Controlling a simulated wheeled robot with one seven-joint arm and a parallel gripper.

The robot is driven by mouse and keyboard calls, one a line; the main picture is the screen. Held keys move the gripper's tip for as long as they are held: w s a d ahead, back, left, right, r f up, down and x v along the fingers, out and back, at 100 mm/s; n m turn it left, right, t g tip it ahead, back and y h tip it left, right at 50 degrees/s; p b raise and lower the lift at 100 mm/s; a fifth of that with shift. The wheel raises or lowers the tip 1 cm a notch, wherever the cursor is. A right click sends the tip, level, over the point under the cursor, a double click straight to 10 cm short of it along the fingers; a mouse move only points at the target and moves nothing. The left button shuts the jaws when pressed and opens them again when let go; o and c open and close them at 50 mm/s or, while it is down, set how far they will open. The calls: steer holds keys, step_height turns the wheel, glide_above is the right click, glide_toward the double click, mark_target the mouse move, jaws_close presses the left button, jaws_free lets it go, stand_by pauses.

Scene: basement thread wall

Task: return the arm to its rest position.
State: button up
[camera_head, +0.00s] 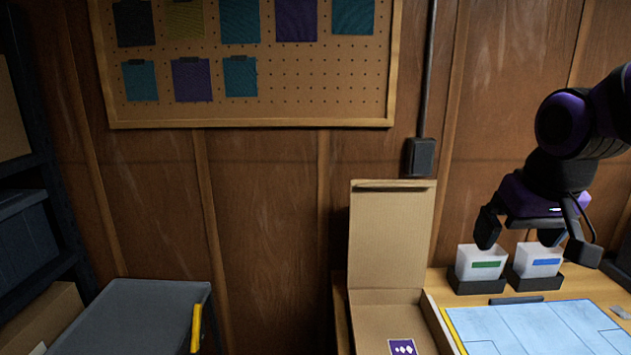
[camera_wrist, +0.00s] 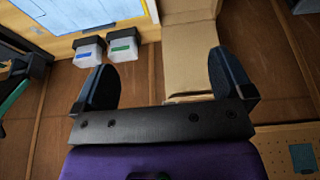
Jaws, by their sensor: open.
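My gripper (camera_head: 537,243) hangs from my dark and purple arm at the right of the head view, with its fingers spread and nothing between them. In that view the fingers overlap the area of two white bins, one with a green label (camera_head: 481,262) and one with a blue label (camera_head: 538,259); I cannot tell the exact gap. In the wrist view both dark fingers (camera_wrist: 165,82) stand wide apart, and the bins lie beyond them at the upper left.
An open cardboard box (camera_head: 392,240) with its lid up stands left of the bins. A blue-white mat (camera_head: 535,325) lies on the wooden table. A pegboard (camera_head: 300,85) with cloth swatches hangs on the wall. A grey cart (camera_head: 130,315) stands lower left, beside shelving (camera_head: 25,240).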

steer(key=s+d+r+t, duration=0.1)
steer(key=s+r, duration=0.2)
steer(key=s, duration=0.7)
steer(key=shift+s+r, duration=0.2)
steer(key=shift+s, duration=0.15)
steer(key=shift+d, duration=0.1)
stand_by(0.9)
